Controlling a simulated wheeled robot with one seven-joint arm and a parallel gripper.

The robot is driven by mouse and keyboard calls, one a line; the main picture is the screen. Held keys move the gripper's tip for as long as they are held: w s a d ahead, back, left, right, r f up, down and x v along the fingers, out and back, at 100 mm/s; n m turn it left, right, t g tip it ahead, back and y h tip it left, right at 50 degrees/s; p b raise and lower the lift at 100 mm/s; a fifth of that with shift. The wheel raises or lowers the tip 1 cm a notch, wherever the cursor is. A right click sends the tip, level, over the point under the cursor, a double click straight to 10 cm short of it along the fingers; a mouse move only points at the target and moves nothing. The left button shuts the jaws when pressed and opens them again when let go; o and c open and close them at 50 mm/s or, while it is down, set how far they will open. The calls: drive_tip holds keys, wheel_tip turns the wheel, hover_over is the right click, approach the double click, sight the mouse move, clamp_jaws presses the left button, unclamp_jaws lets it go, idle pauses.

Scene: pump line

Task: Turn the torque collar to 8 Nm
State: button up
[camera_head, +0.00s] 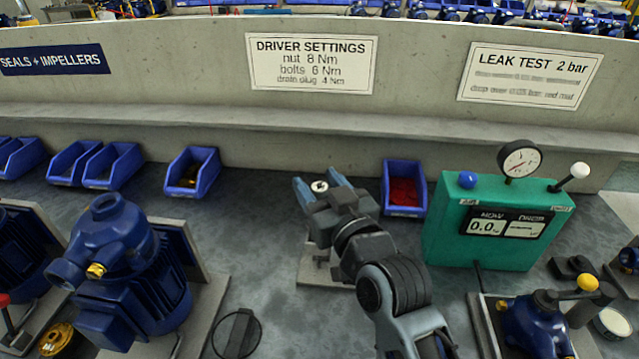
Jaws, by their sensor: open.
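My gripper (322,187) is open, its two blue-grey fingers pointing toward the back of the bench. A small round white-and-dark piece (320,186) shows between the fingertips. It may be the top of the driver with the torque collar, but I cannot tell, nor whether the fingers touch it. A pale stand plate (313,272) lies under my gripper and is partly covered by my arm. No collar scale or setting is readable. The driver settings sign (311,63) on the back wall reads nut 8 Nm, bolts 6 Nm, drain plug 4 Nm.
A blue bin with red parts (404,190) stands close right of my gripper, and a green leak tester (490,225) beyond it. A blue pump (122,265) stands at left. Blue bins (192,172) line the back. A dark ring (237,334) lies at the front.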

drive_tip(key=c, duration=1)
drive_tip(key=shift+o, duration=0.2)
drive_tip(key=shift+w+d+f+y+b, duration=0.1)
drive_tip(key=shift+f+y+b, duration=0.25)
drive_tip(key=shift+b, duration=0.85)
drive_tip(key=shift+n+g+y+b, duration=0.35)
drive_tip(key=shift+n+g+b, duration=0.05)
drive_tip(key=shift+b, duration=0.75)
drive_tip(key=n+g+y+b, duration=0.2)
drive_tip(key=b, duration=0.3)
drive_tip(key=shift+b, duration=0.3)
drive_tip(key=shift+r+n+g+y+b, duration=0.25)
drive_tip(key=shift+n+g+y+b, duration=0.4)
drive_tip(key=shift+b, duration=0.2)
drive_tip(key=o, duration=1)
drive_tip(key=shift+r, duration=0.1)
drive_tip(key=shift+c, duration=0.2)
